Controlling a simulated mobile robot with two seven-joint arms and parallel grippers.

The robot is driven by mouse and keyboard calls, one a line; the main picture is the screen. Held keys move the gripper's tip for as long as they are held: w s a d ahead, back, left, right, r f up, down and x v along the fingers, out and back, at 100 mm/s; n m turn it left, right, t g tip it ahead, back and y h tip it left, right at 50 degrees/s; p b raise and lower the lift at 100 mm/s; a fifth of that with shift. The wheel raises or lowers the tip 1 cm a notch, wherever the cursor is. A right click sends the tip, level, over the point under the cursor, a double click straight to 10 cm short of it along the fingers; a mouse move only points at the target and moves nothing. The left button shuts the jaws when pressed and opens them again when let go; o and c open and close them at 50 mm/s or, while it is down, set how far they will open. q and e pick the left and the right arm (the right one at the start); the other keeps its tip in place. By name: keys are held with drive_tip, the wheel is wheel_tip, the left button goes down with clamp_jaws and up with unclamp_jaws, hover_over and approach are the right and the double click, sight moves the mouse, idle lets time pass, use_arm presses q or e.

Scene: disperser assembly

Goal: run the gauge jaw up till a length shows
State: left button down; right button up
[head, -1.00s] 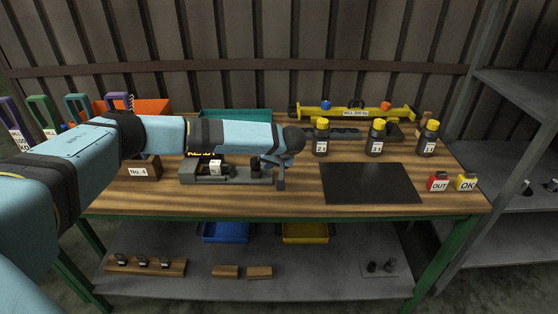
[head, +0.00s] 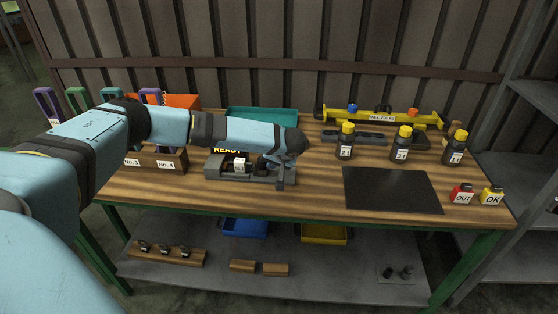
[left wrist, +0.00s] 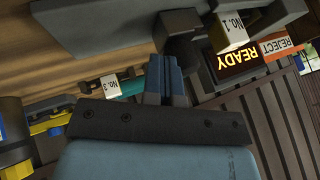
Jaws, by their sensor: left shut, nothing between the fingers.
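The gauge (head: 222,172) is a grey bench device at the left middle of the table. Its dark display (left wrist: 240,57) reads READY in yellow; no length shows. A piece labelled No. 1 (left wrist: 234,28) sits at the gauge. My left gripper (head: 267,163) is over the gauge's right part. In the left wrist view its fingers (left wrist: 166,72) are shut and empty, with the tips close to a dark block (left wrist: 180,25) that looks like the jaw. I cannot tell whether they touch it. The arm hides part of the gauge from the head view. My right gripper is not in view.
A wooden No. 4 stand (head: 168,165) is left of the gauge. A black mat (head: 392,190) is to the right, with OUT (head: 462,194) and OK (head: 492,196) blocks beyond it. Several yellow-capped bottles (head: 402,146) stand behind. A teal tray (head: 250,115) lies at the back.

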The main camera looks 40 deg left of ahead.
use_arm(q)
drive_tip(key=shift+w+d, duration=0.1)
drive_tip(key=shift+d, duration=0.2)
drive_tip(key=d, duration=0.1)
drive_tip(key=w+d+r, duration=0.1)
drive_tip(key=d, duration=0.2)
drive_tip(key=shift+w+d+r+p, duration=0.15)
drive_tip(key=shift+w+r+p, duration=0.05)
drive_tip(key=shift+p, duration=0.15)
drive_tip(key=v, duration=0.8)
drive_tip(key=shift+s, duration=0.2)
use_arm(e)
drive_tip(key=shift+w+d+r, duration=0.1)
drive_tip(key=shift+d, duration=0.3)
